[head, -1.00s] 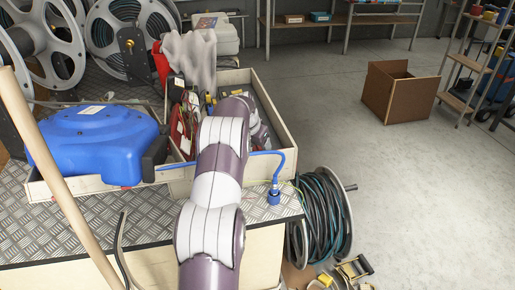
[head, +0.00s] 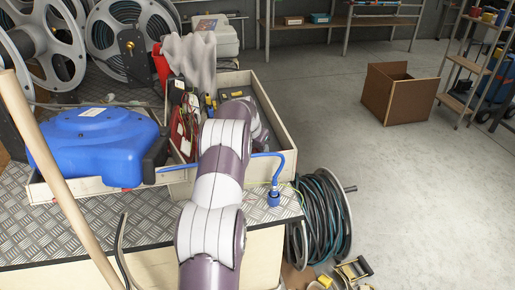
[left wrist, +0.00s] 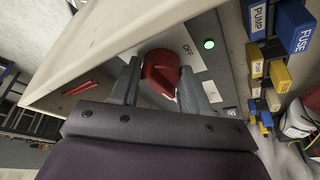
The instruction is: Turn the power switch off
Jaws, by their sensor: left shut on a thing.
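A red rotary switch knob (left wrist: 161,70) sits on a grey panel in the left wrist view, beside a white plate (left wrist: 187,49) printed OFF. My left gripper (left wrist: 160,76) has one finger on each side of the knob and is shut on it. A small green light (left wrist: 209,44) glows on the panel right of the plate. In the head view my left arm reaches into an open wooden box, and its own links hide the gripper and knob. My right gripper is in neither current view.
Blue and yellow fuses (left wrist: 294,26), one block marked PUMP, stand close on the right in the left wrist view. In the head view a blue hose reel (head: 95,140) lies left of my arm. A wooden box wall (head: 272,105) stands close right of it.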

